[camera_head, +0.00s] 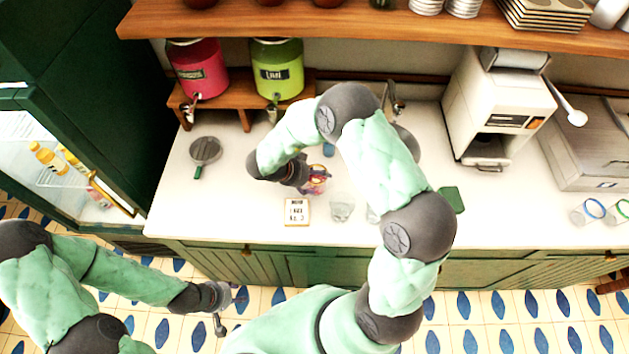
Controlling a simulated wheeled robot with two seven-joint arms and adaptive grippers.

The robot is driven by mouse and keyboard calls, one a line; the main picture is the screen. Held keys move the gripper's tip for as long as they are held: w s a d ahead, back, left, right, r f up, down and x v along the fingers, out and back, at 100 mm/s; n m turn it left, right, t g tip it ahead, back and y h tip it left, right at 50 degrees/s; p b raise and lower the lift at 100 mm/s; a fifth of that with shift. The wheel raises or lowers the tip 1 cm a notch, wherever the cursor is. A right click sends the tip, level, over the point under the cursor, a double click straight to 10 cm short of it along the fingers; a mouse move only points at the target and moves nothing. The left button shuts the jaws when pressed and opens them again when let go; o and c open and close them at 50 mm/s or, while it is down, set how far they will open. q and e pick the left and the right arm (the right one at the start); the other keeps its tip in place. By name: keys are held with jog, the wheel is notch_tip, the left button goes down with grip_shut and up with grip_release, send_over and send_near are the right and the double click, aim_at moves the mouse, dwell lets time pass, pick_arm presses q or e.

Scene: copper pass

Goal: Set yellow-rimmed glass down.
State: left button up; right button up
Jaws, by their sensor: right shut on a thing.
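My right gripper (304,176) is over the white counter, below the dispensers, its arm arching across the middle of the view. It is shut on a small glass-like thing with red, purple and yellowish colours (318,180), which I take as the yellow-rimmed glass. The gripper partly hides it, its rim is not clear, and I cannot tell whether it touches the counter. A clear glass (341,207) stands just to the right and nearer the front edge. My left gripper (231,307) is low at the left, in front of the counter, open and empty.
A small lettered sign (297,211) stands just in front of the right gripper. A round strainer (205,151) lies to the left. Red (197,68) and green dispensers (277,70) stand behind. A coffee machine (494,105) and blue-rimmed glass (592,209) are right. The counter's left front is clear.

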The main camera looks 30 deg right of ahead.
jog(key=shift+f, duration=0.9)
jog(key=shift+f, duration=0.15)
jog(key=o, duration=1.4)
jog(key=p+v, duration=0.1)
jog(key=v, duration=1.1)
